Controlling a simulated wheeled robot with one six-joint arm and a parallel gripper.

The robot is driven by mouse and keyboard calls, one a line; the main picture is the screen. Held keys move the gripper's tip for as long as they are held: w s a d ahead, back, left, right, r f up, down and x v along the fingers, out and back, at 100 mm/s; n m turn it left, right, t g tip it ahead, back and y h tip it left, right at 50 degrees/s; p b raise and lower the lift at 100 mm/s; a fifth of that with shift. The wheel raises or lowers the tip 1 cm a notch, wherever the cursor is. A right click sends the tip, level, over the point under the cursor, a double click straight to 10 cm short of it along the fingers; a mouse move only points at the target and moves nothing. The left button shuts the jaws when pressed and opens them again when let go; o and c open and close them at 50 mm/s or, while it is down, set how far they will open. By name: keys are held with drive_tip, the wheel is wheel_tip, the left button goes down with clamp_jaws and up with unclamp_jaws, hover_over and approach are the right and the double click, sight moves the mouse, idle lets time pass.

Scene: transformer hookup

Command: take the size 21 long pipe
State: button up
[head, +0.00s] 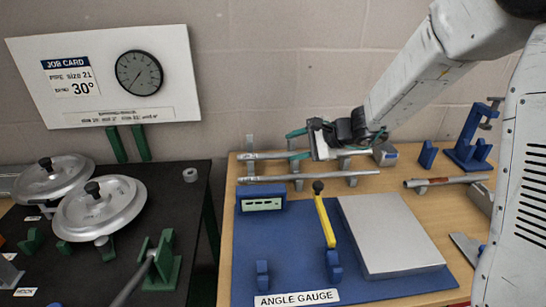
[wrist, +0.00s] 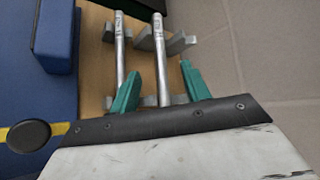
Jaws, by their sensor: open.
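Two long grey metal pipes lie side by side on grey rests at the back of the wooden table: a back pipe (head: 262,155) and a front pipe (head: 270,179). In the wrist view the back pipe (wrist: 158,60) runs between my two green fingers, and the front pipe (wrist: 120,60) lies to the left of both. Small marks show on the pipes, but I cannot read a size. My gripper (head: 297,145) is open over the back pipe; its fingers also show in the wrist view (wrist: 160,90). I cannot tell whether either finger touches it.
A blue angle gauge base (head: 285,280) with a yellow lever (head: 325,222) and grey plate (head: 390,235) fills the table front. Another pipe (head: 447,181) lies right, near a blue clamp (head: 470,145). The job card (head: 70,78) on the wall reads pipe size 21, 30°.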

sight(275, 155)
drive_tip(key=shift+w+d+f+m+t, duration=0.1)
drive_tip(key=shift+w+f+m+t, duration=0.3)
drive_tip(key=shift+w+f, duration=0.6)
drive_tip(key=x, duration=0.3)
drive_tip(key=f+x, duration=0.1)
drive_tip(key=x, duration=0.2)
drive_tip(key=shift+d, duration=0.1)
drive_tip(key=shift+w+a+f, duration=0.25)
drive_tip(key=shift+a+f, duration=0.05)
drive_tip(key=shift+a, duration=0.05)
clamp_jaws()
